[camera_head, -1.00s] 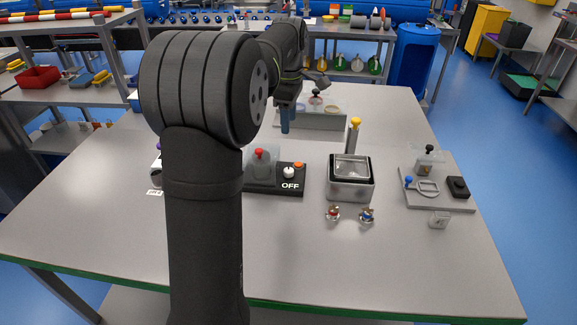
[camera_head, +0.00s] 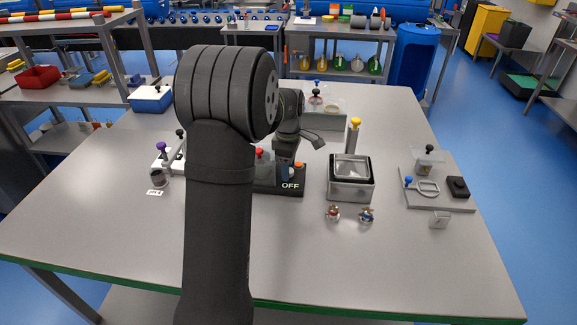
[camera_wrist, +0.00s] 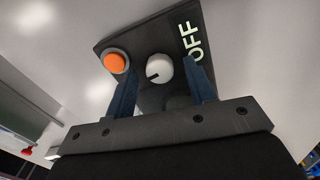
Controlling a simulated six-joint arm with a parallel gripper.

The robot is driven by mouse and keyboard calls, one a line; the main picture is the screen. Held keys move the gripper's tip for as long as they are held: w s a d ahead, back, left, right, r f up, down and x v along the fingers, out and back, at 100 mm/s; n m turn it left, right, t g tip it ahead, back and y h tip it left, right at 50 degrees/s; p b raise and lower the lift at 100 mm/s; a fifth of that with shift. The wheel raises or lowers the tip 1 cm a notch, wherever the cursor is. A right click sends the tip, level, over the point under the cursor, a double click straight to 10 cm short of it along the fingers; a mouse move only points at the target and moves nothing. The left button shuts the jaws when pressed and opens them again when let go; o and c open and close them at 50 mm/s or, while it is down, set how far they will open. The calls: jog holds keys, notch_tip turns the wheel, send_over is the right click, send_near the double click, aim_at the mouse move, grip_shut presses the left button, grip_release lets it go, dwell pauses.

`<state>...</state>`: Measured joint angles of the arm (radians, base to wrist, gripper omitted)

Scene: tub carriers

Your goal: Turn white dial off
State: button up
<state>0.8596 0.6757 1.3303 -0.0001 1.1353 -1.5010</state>
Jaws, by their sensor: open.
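The white dial (camera_wrist: 159,68) sits on a black panel (camera_wrist: 140,30) between an orange button (camera_wrist: 116,62) and the OFF lettering (camera_wrist: 190,42). A dark pointer mark shows on the dial's face. In the wrist view my gripper (camera_wrist: 162,85) is open, its two blue fingers spread either side of the dial, with the dial in the gap and no clear contact. In the head view my gripper (camera_head: 284,170) points down over the panel (camera_head: 291,187) and hides the dial. The orange button (camera_head: 298,167) shows just right of it.
A metal tub (camera_head: 350,191) with a yellow-topped post (camera_head: 354,135) stands right. A grey plate (camera_head: 436,202) lies farther right.

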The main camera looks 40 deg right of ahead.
jog(key=shift+f, duration=0.1)
jog(key=c, duration=1)
jog(key=shift+m, duration=0.8)
jog(key=o, duration=1)
notch_tip(320, 180, up, 18)
jog(key=shift+f, duration=0.25)
